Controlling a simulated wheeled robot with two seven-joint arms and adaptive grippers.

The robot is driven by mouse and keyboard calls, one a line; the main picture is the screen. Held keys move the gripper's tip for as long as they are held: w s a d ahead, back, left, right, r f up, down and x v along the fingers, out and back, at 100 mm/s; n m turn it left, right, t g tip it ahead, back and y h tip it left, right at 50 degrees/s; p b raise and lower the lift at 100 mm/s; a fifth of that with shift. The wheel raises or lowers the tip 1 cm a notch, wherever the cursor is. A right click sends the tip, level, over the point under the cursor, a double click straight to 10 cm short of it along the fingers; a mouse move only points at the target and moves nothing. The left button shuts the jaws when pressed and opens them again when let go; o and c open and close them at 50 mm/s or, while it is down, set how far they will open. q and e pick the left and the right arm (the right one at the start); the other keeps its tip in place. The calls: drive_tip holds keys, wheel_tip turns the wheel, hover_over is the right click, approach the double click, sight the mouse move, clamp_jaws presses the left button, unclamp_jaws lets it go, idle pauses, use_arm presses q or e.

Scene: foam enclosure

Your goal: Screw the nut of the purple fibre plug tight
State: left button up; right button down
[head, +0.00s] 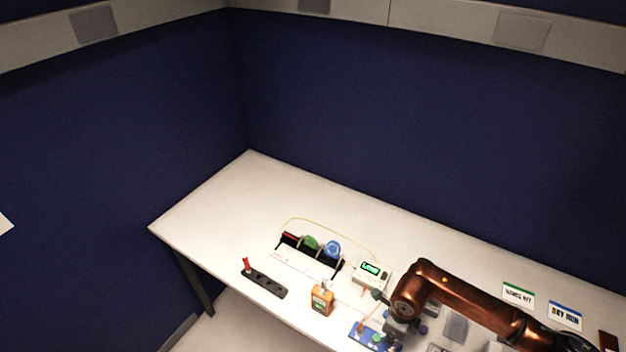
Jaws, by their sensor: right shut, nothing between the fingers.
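My right gripper (396,332) is low over the front of the white table, at the right end of a blue block (366,335). It is shut and empty. Small coloured parts, one orange and one green, stand on the blue block. A small purple spot (423,330) shows just right of my gripper; it is too small to tell whether it is the fibre plug or its nut. My gripper and arm hide part of this area. I cannot tell whether the fingers touch anything. My left gripper is not in view.
A white device with a green-lit screen (370,269) stands behind the gripper. An orange meter (322,299), a black strip (264,285) and a rack with a green and a blue disc (310,262) stand to the left. Two cards (518,294) lie right. The table's back left is clear.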

drive_tip(key=shift+d+f, duration=0.1)
drive_tip(key=shift+d, duration=0.1)
drive_tip(key=shift+w+a+b, duration=0.1)
drive_tip(key=shift+b, duration=0.25)
drive_tip(key=shift+w+a, duration=0.15)
drive_tip(key=shift+w, duration=0.05)
wheel_tip(320, 180, up, 6)
drive_tip(key=p, duration=0.2)
drive_tip(key=shift+p, duration=0.3)
